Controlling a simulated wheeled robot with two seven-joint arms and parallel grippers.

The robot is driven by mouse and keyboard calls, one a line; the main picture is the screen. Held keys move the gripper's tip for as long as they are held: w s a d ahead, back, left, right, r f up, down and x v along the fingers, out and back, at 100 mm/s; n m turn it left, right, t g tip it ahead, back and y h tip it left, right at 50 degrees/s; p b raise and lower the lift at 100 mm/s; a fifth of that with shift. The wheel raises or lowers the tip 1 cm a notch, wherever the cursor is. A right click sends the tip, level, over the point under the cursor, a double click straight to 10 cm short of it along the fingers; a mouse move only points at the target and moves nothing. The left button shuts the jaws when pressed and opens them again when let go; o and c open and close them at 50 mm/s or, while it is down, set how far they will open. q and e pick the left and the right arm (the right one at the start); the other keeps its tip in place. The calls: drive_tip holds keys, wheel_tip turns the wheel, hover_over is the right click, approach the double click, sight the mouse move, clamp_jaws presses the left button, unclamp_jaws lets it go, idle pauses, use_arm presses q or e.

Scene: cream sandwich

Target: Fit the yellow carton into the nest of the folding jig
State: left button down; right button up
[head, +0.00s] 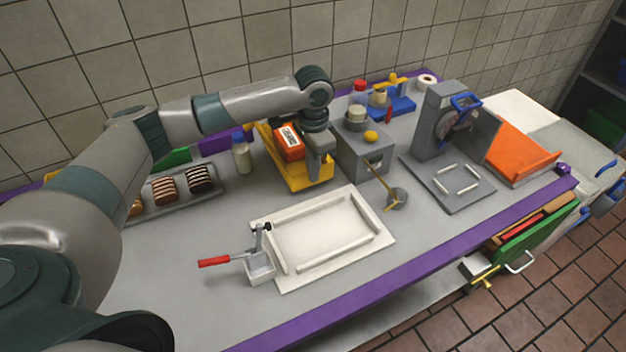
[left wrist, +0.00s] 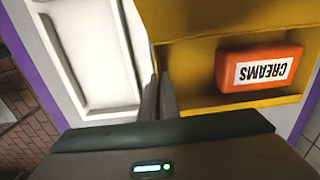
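The yellow carton (head: 312,184) is at the back middle of the bench, behind the folding jig. An orange packet (head: 289,142) marked CREAMS lies in it; the packet also shows in the left wrist view (left wrist: 262,70). The folding jig (head: 290,285) is a pale plate with raised rails around its nest (head: 325,232). My left gripper (head: 316,176) is at the carton's right end. In the left wrist view, its fingers (left wrist: 158,98) are close together at the edge of the yellow carton (left wrist: 195,60), seemingly pinching its wall. My right gripper is not in view.
A red-handled clamp (head: 258,265) stands at the jig's left edge. A tray of cakes (head: 215,187) and a bottle (head: 242,156) are at the left.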

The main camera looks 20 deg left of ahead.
use_arm(q)
drive_tip(key=shift+f+p, duration=0.75)
drive_tip(key=shift+f, duration=1.2)
drive_tip(key=c, duration=2.5)
unclamp_jaws()
drive_tip(key=shift+f, duration=0.15)
drive_tip(key=o, duration=0.5)
drive_tip(key=shift+c, duration=0.2)
